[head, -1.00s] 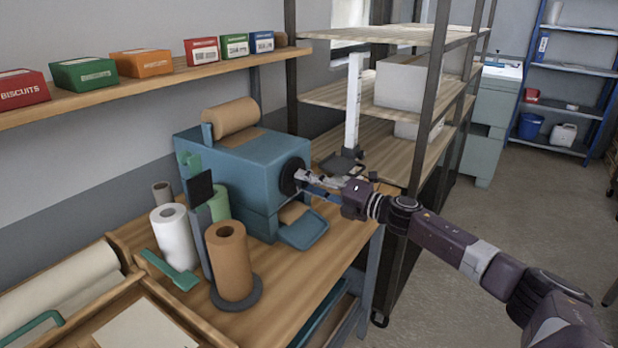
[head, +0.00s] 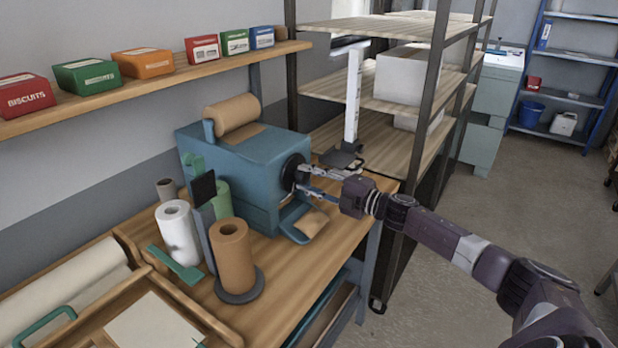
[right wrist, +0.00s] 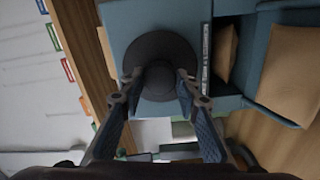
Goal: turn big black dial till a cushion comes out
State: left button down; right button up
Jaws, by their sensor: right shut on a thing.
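The big black dial (head: 290,173) is on the right end face of the blue machine (head: 240,152). My right gripper (head: 301,180) is shut on the dial's raised middle grip. In the right wrist view the round dial (right wrist: 160,48) is straight ahead, with a finger on each side of its hub. A brown paper cushion (head: 313,222) lies on the blue chute below the dial. In the right wrist view this cushion (right wrist: 292,75) is on the chute, and a second brown piece (right wrist: 226,52) shows in the outlet. My left gripper is not in view.
A brown paper roll (head: 236,116) sits on top of the machine. White (head: 178,238) and brown (head: 232,258) rolls stand at its left on the wooden table (head: 335,238). A shelf rack (head: 425,120) stands behind my right arm. Open floor lies at right.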

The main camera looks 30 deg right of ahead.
jog(key=shift+r, duration=0.15)
jog(key=o, duration=0.8)
jog(key=shift+c, duration=0.2)
jog(key=o, duration=0.4)
jog(key=shift+w+a, duration=0.1)
jog(key=shift+w, duration=0.1)
jog(key=shift+s, duration=0.1)
jog(key=shift+s+d+f, duration=0.25)
jog(key=shift+s, duration=0.2)
jog(key=shift+v, duration=5.45)
jog(key=shift+r, duration=0.15)
